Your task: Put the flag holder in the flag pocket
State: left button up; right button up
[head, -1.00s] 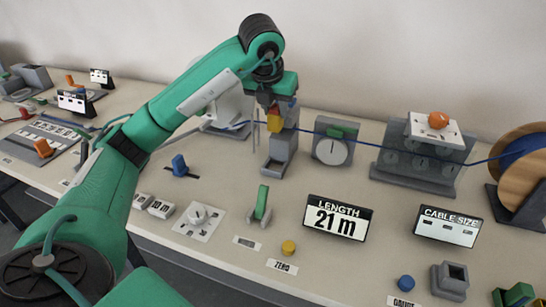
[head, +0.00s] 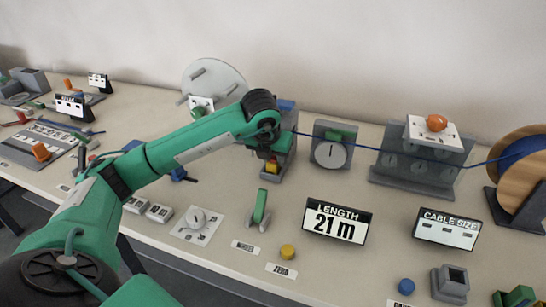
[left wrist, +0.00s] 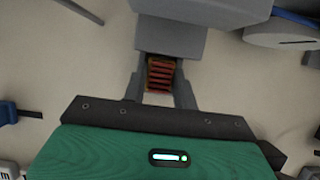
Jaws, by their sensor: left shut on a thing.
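The flag holder (head: 271,168), a small yellow and red block, is held low at the front of a grey station. It shows as a red-striped stack in the left wrist view (left wrist: 160,74). My left gripper (left wrist: 160,92) is shut on it, one finger on each side. The flag pocket appears to be in this station's grey lower front (head: 269,179); the arm and holder hide most of it. In the left wrist view the holder is close against a grey block (left wrist: 172,35). I cannot tell whether it sits inside the pocket. My right gripper is not in view.
A blue cable (head: 365,147) runs from the station to a wooden reel (head: 518,185). A dial unit (head: 331,150) stands just right of the station. A green lever (head: 260,207) and a LENGTH display (head: 337,220) stand in front. Bare table lies between them.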

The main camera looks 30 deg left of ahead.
pick_arm(q)
jog(key=shift+f, duration=0.15)
jog(key=o, duration=0.7)
jog(key=shift+o, duration=1.3)
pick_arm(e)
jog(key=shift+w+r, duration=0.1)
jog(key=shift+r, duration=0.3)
pick_arm(q)
jog(key=shift+r, duration=0.2)
jog(key=shift+s+r, duration=0.1)
jog(key=shift+r, duration=0.2)
jog(key=v, duration=1.1)
jog(key=shift+s, duration=0.2)
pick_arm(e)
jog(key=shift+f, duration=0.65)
pick_arm(q)
jog(key=shift+d+r, duration=0.1)
jog(key=shift+r, duration=0.05)
